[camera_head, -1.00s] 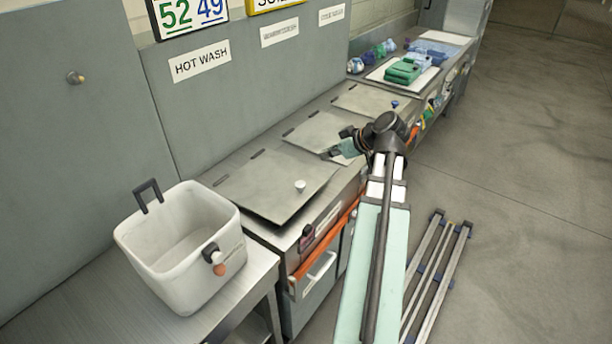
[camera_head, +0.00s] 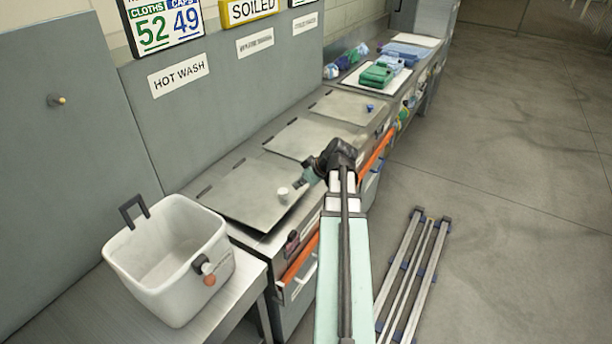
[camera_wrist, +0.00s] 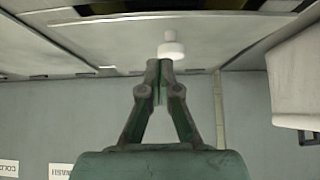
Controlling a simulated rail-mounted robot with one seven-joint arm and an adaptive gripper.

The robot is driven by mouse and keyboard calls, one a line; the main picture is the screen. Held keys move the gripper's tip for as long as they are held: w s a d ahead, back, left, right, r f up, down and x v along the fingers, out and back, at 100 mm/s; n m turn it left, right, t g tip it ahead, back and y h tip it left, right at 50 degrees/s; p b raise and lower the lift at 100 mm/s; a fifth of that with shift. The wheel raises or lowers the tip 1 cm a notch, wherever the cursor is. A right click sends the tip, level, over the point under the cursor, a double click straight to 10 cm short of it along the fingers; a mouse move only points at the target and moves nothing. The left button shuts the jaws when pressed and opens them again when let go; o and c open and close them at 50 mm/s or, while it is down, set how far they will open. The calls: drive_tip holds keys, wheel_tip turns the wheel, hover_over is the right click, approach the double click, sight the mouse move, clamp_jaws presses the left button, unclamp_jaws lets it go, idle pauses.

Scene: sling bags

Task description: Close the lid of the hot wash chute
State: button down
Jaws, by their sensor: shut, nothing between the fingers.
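The hot wash lid (camera_head: 240,187) is a flat grey metal panel on the counter below the HOT WASH sign (camera_head: 178,75). Its front edge looks slightly raised, with a dark gap under it. A white knob (camera_head: 283,193) stands near its front edge. My gripper (camera_head: 299,185) is beside the knob, on its right, with the fingers together and empty. In the wrist view the closed fingertips (camera_wrist: 159,66) lie close to the knob (camera_wrist: 171,47); I cannot tell whether they touch. The lid's surface (camera_wrist: 110,45) spans the top of that view.
A white bin (camera_head: 160,285) with a dark handle stands on the side table at left. Other flat lids (camera_head: 305,138) continue along the counter. Folded green cloths (camera_head: 377,75) lie farther back. A metal rail (camera_head: 405,280) lies on the floor at right.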

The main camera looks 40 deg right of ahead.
sight(293, 198)
drive_tip(key=shift+w+f+p, duration=0.2)
drive_tip(key=shift+f+p, duration=0.7)
drive_tip(key=shift+f, duration=1.55)
drive_tip(key=shift+f, duration=0.1)
